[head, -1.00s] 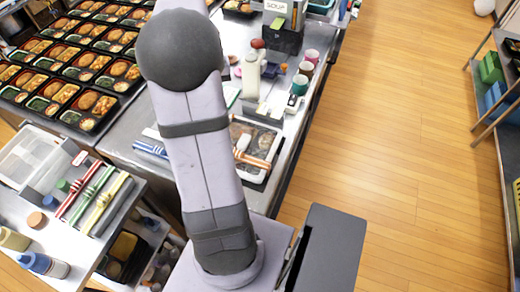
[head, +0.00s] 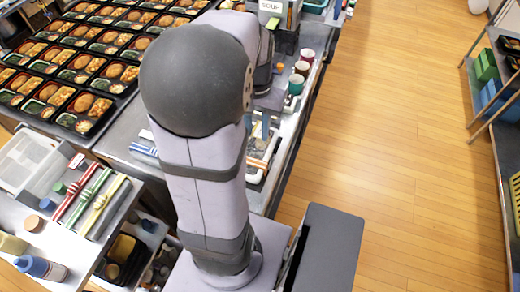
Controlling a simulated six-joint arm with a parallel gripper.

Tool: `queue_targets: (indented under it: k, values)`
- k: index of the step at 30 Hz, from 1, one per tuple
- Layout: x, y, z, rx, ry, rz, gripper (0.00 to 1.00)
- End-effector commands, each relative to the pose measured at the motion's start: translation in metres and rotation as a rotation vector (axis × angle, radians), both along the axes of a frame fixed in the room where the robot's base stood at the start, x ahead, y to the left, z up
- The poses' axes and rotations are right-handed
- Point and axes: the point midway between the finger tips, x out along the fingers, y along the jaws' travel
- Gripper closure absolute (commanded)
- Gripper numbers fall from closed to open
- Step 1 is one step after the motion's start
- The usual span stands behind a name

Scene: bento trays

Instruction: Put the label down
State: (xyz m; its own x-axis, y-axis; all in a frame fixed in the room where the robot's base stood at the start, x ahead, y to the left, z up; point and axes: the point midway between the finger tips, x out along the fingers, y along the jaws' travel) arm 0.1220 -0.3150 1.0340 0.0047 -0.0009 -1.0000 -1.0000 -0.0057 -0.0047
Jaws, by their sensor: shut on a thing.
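My gripper (head: 264,128) points down over the counter, partly hidden behind my own arm's large grey joint. Its fingers look small and close together, shut on the label, which is too small and too covered to make out. Below it is a white-rimmed tray (head: 256,178), largely hidden by my arm. A striped orange and white band shows across the tray.
Rows of filled bento trays (head: 72,68) cover the left of the counter. Cups (head: 296,84) and a soup dispenser (head: 280,12) stand at the back right. A side cart (head: 20,215) holds striped bundles (head: 90,198) and a clear box (head: 28,162).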

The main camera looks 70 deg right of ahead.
Motion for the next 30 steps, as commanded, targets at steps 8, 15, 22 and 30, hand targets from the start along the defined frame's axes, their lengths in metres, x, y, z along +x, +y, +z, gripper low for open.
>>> queue_targets:
  k: [8,15,22,30]
  values:
    - [0.000,0.001,-0.015,0.007,0.001,-0.011,0.94]
    - [0.000,0.001,-0.049,0.006,0.001,-0.010,0.94]
    - [0.000,0.000,-0.059,0.001,0.000,-0.009,0.94]
    - [0.000,0.001,-0.082,0.006,0.001,-0.009,0.94]
